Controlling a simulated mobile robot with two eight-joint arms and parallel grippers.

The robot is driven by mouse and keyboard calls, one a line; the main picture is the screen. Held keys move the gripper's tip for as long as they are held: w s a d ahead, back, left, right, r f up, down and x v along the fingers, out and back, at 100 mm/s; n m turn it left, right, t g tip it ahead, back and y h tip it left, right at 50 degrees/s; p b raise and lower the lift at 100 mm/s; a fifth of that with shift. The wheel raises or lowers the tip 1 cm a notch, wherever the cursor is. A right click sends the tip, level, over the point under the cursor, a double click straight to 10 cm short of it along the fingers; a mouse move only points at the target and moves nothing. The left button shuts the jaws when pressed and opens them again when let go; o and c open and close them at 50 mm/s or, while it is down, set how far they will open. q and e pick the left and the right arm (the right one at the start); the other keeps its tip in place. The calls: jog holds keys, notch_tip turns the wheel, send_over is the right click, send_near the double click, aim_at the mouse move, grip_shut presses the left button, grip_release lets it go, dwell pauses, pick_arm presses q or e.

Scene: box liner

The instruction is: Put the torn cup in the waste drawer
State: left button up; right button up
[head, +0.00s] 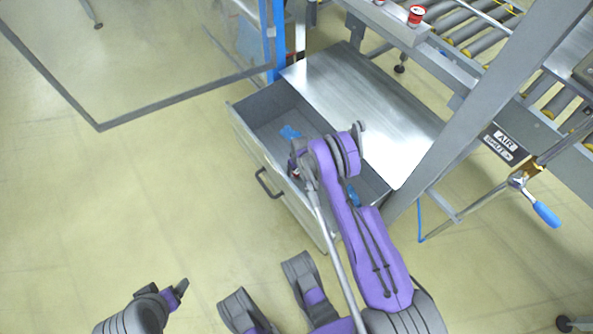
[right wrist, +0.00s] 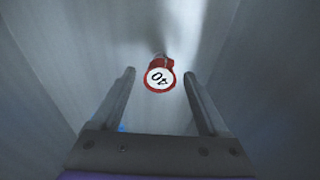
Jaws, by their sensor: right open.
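The waste drawer (head: 258,160) is a grey drawer pulled open under a metal top. My right gripper (head: 296,163) reaches down into it, partly hidden by my purple arm. In the right wrist view the two fingers (right wrist: 160,78) are apart. A small red piece with a white round face marked "40" (right wrist: 160,78) shows between and beyond the fingertips, with grey drawer walls around it. I cannot tell whether it is the torn cup or whether it touches the drawer floor. My left gripper (head: 179,291) is low at the left, away from the drawer; its jaw opening is unclear.
Crumpled blue scraps (head: 290,132) lie in the drawer. A similar red piece (head: 416,15) stands on a metal ledge by the roller conveyor (head: 470,30). A grey slanted post (head: 480,110) stands right of the drawer. The floor at the left (head: 100,200) is clear.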

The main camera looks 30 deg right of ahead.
notch_tip(320, 180, up, 11)
jog(key=s+p, duration=0.2)
notch_tip(320, 180, up, 14)
send_over(299, 180)
jog(key=s+a, duration=0.2)
jog(key=a, duration=0.3)
jog(key=s+a+r+t, duration=0.1)
jog(key=s+a+r, duration=0.35)
jog(key=r, duration=0.55)
jog(key=s+a+r, duration=0.1)
jog(key=s+r, duration=0.1)
jog(key=s, duration=0.5)
jog(key=s+a+r+t, duration=0.1)
jog(key=s+a+r, duration=0.1)
jog(key=s, duration=0.5)
jog(key=s+a+r, duration=0.2)
jog(key=s+r, duration=0.2)
jog(key=s, duration=0.3)
jog(key=shift+s+a+m+t, duration=0.25)
jog(key=shift+m+t, duration=0.05)
jog(key=shift+m, duration=0.1)
